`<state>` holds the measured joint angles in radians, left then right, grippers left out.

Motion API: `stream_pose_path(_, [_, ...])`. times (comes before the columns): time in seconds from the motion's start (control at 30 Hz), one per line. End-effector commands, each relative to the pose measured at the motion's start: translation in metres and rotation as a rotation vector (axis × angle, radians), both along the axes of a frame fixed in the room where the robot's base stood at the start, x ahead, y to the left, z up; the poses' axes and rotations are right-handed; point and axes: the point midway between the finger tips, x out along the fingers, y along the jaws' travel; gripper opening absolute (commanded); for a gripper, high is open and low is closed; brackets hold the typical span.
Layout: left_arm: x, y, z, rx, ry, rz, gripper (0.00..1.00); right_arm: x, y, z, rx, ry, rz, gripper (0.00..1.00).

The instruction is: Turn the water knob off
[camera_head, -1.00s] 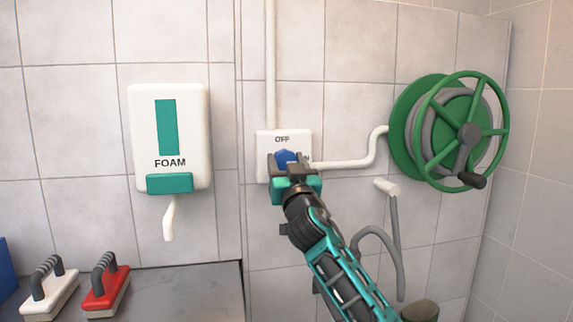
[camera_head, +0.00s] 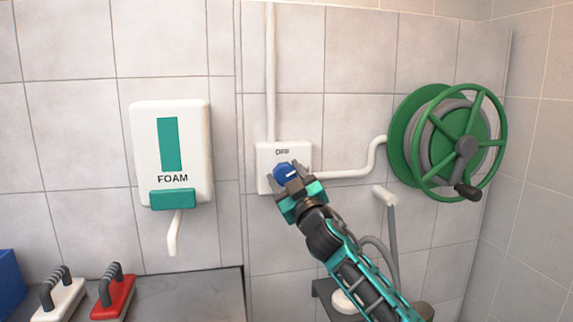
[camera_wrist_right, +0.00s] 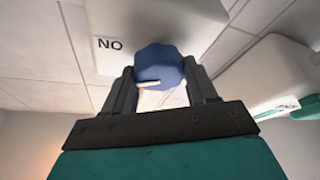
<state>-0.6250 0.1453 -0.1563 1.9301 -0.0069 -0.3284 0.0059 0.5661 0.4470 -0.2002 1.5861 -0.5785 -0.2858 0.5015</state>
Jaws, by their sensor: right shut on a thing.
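The water knob (camera_head: 286,171) is blue and faceted, on a white wall box (camera_head: 297,151) marked OFF at the top. My right gripper (camera_head: 289,181) is shut on the knob, one finger on each side, tilted in the head view. The right wrist view also shows the knob (camera_wrist_right: 160,66) between the two dark fingers (camera_wrist_right: 160,85), with a white pointer mark on it. My left gripper is out of view.
White pipes run from the box up the wall and right to a green hose reel (camera_head: 452,143). A foam dispenser (camera_head: 172,150) hangs to the left. A red brush (camera_head: 114,294) and a white brush (camera_head: 60,299) rest on a grey counter (camera_head: 190,295).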

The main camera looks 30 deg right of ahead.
Motion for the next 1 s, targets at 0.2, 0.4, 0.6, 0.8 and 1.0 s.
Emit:
stream_pose_path(0.2, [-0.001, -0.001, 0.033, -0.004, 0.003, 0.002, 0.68, 0.0, -0.001, 0.005, -0.204, 0.055, 0.0, 0.27])
stream_pose_path(0.4, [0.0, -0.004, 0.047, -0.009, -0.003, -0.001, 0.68, 0.0, -0.002, 0.003, -0.389, 0.101, -0.002, 0.27])
stream_pose_path(0.6, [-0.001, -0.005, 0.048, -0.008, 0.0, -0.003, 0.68, 0.0, -0.002, 0.001, -0.573, 0.148, -0.003, 0.27])
stream_pose_path(0.8, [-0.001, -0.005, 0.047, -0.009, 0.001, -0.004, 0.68, 0.0, -0.002, 0.001, -0.748, 0.192, -0.003, 0.27])
stream_pose_path(1.0, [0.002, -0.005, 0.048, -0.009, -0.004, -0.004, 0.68, 0.0, -0.001, 0.001, -0.892, 0.231, -0.002, 0.27])
